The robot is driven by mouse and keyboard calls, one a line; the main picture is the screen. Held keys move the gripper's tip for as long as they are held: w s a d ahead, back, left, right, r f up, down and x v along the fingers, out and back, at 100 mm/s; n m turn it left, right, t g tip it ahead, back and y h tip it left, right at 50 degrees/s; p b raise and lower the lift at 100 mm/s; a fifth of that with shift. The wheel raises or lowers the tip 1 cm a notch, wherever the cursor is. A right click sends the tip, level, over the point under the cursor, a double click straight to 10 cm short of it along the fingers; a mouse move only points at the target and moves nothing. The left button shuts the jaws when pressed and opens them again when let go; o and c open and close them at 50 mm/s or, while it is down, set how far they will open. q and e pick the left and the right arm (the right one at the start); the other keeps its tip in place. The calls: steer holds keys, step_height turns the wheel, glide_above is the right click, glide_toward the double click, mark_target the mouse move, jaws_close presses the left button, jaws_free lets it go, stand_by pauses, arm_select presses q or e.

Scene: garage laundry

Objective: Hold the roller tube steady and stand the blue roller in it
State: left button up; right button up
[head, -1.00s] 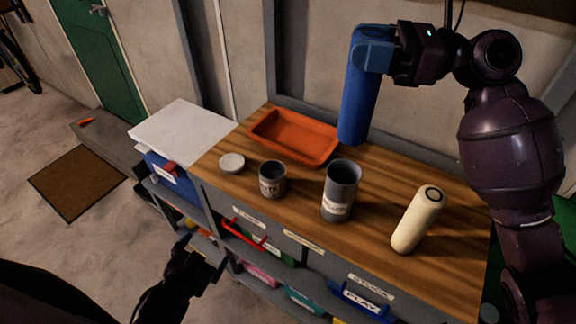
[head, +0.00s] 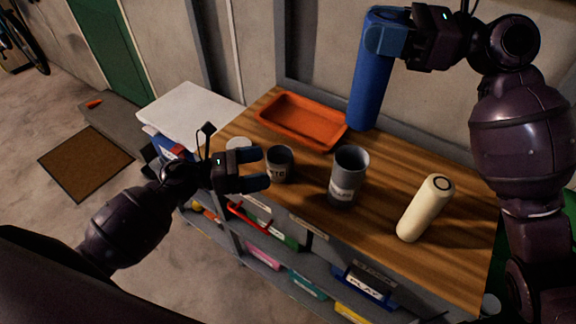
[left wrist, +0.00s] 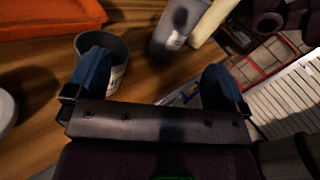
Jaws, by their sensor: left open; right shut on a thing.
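The roller tube (head: 346,188) is a tall grey open cylinder with a white label, standing upright on the wooden bench; it also shows at the top of the left wrist view (left wrist: 170,38). The blue roller (head: 368,95) hangs nearly upright from my right gripper (head: 388,36), which is shut on its upper end. The roller is behind the tube and above it in the picture, apart from it. My left gripper (head: 265,169) is open and empty at the bench's front edge, left of the tube, with a short grey cup (head: 281,166) between them.
A cream roller (head: 425,208) stands right of the tube. An orange tray (head: 335,137) lies at the back and a white lid (head: 238,143) sits behind my left gripper. Shelves with labelled bins (head: 362,288) are below the bench top.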

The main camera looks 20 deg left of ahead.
mark_target(345, 167)
arm_select(q)
steer(key=w+d+m+g, duration=0.1)
steer(key=d, duration=0.5)
steer(key=w+d+m+g+h, duration=0.1)
steer(key=w+d+m, duration=0.1)
steer(key=d, duration=0.4)
steer(key=w+d+r+m+g, duration=0.1)
steer(key=d+m, duration=0.1)
steer(key=d, duration=0.4)
steer(key=shift+w+d+h, duration=0.2)
steer(key=shift+w+h, duration=0.1)
